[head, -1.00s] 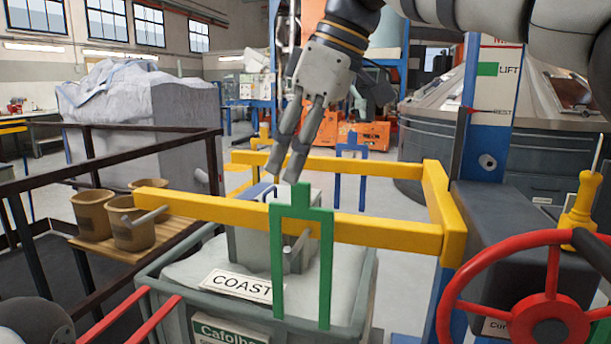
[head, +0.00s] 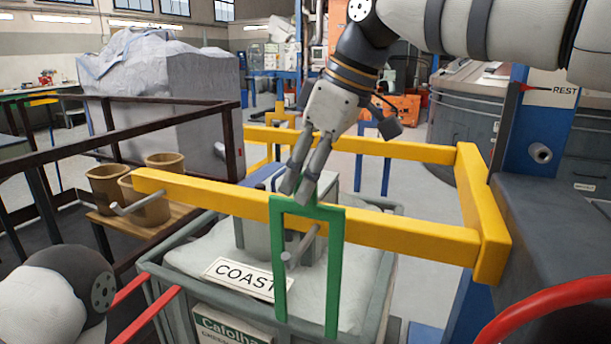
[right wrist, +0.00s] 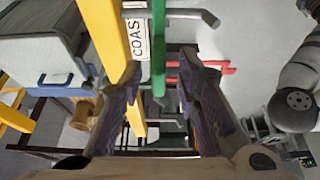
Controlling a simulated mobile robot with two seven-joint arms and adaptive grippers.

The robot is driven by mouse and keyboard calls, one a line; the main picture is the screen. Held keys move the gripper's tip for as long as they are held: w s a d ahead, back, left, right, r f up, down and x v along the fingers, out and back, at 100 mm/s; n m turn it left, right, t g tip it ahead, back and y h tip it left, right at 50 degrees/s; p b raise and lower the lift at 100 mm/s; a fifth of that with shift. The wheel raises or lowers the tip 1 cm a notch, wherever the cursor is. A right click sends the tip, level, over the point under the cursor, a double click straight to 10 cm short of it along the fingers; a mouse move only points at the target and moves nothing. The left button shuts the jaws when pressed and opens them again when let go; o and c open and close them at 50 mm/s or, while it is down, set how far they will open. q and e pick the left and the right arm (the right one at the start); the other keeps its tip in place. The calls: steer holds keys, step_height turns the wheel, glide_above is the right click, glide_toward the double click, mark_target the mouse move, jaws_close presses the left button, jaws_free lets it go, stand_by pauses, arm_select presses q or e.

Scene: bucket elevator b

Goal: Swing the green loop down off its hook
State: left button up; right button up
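The green loop (head: 336,270) is an upright inverted U with a short tab on top, hanging in front of the yellow bar (head: 400,235). A grey peg (head: 303,246) on the bar shows between its legs, below its crosspiece. My right gripper (head: 298,188) points down at the loop's top, its fingertips covering much of the tab. In the right wrist view the fingers are apart, with the green loop (right wrist: 158,50) between them; I cannot tell whether they touch it. My left gripper is not in view.
A grey bin (head: 385,290) with a COAST sign (head: 240,277) stands below the bar. Another peg (head: 135,203) sticks out at the bar's left end. A red wheel (head: 545,305) is at lower right.

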steer(key=shift+f, duration=0.15)
jaws_close()
